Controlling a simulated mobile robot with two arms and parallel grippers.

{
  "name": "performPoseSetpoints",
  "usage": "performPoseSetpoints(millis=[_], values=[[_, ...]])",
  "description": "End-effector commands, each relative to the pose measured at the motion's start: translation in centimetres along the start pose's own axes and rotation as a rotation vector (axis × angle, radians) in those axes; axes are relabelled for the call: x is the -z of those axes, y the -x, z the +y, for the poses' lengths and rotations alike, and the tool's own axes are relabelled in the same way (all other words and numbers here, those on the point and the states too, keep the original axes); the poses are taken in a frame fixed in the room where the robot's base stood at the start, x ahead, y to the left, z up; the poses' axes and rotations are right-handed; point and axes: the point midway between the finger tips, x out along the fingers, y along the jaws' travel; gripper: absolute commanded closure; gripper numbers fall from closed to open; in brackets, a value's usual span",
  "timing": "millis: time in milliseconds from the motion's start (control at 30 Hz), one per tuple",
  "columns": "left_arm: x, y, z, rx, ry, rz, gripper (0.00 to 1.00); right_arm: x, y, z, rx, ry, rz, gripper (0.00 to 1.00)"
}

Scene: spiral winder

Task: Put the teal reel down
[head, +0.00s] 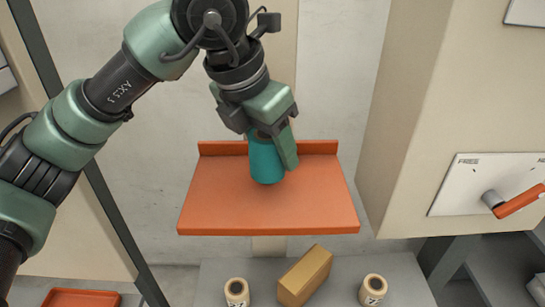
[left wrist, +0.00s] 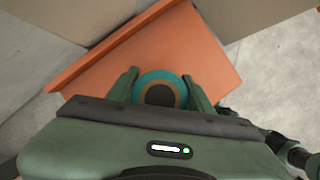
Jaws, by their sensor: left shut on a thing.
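The teal reel (head: 265,162) is upright over the orange shelf (head: 225,205) in the head view. My left gripper (head: 275,140) is shut on the reel from above, with a finger on its side. In the left wrist view the reel's round top (left wrist: 160,90) shows a teal rim and a dark centre between the two fingers of my left gripper (left wrist: 161,95). The reel's lower end appears at or just above the shelf surface; I cannot tell whether it touches. My right gripper is not in view.
Below the shelf, a grey surface (head: 210,285) holds two cream reels (head: 236,291) (head: 373,289) and a tan box (head: 305,275). A panel (head: 485,180) with an orange-handled lever (head: 515,200) is at the right. An orange tray (head: 80,298) is at lower left. The shelf is otherwise bare.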

Motion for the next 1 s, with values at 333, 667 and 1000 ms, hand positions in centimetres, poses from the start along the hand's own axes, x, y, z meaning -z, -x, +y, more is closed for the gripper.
performPoseSetpoints(millis=[333, 667, 1000], values=[[1.3, -3.1, 0.0, 0.001, 0.0, 0.0, 0.93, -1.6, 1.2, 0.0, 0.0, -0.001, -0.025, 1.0], [1.5, -3.5, 0.0, 0.0, -0.001, 0.0, 0.93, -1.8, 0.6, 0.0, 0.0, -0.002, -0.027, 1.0], [1.4, -3.4, 0.0, 0.001, -0.001, 0.001, 0.28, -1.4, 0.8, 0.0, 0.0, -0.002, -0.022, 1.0]])
